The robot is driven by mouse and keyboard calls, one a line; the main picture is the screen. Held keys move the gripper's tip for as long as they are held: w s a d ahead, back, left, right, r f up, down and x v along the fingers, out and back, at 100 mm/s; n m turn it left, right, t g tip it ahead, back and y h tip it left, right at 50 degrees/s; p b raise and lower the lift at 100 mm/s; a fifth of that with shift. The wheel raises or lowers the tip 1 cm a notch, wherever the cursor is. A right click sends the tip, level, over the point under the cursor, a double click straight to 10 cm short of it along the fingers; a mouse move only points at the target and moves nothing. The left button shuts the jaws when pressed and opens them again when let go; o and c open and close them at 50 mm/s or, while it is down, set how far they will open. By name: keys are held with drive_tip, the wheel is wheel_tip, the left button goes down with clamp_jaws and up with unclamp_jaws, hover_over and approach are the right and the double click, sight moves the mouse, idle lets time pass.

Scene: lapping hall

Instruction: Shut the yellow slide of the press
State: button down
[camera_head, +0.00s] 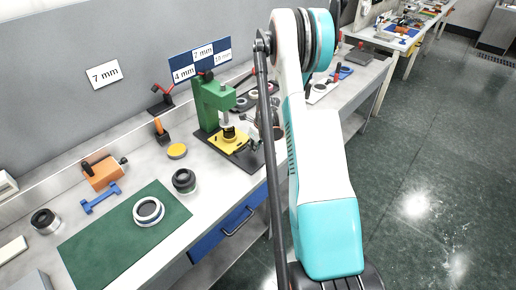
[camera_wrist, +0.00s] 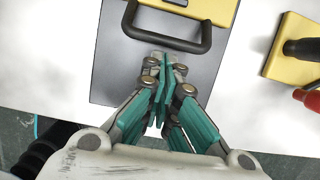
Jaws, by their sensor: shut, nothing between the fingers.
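The green press (camera_head: 212,102) stands on the bench in the head view. Its yellow slide (camera_head: 229,142) lies low at its front, over a dark base plate. In the wrist view the yellow slide (camera_wrist: 222,8) is at the top edge, with a dark bar handle (camera_wrist: 205,38) on its near side above the grey plate (camera_wrist: 110,75). My gripper (camera_wrist: 163,62) is shut and empty, its fingertips just on the near side of the handle. I cannot tell whether they touch it. In the head view my arm hides part of the bench right of the press.
A yellow block with a black knob (camera_wrist: 297,48) stands to the right in the wrist view. In the head view a green mat (camera_head: 100,250) with a ring (camera_head: 148,211), a dark cylinder (camera_head: 184,181) and an orange block (camera_head: 103,173) are left of the press.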

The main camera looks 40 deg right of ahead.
drive_tip(key=shift+w, duration=0.1)
drive_tip(key=shift+w+a+f+b, duration=0.15)
drive_tip(key=shift+w+b, duration=0.4)
drive_tip(key=shift+w, duration=0.55)
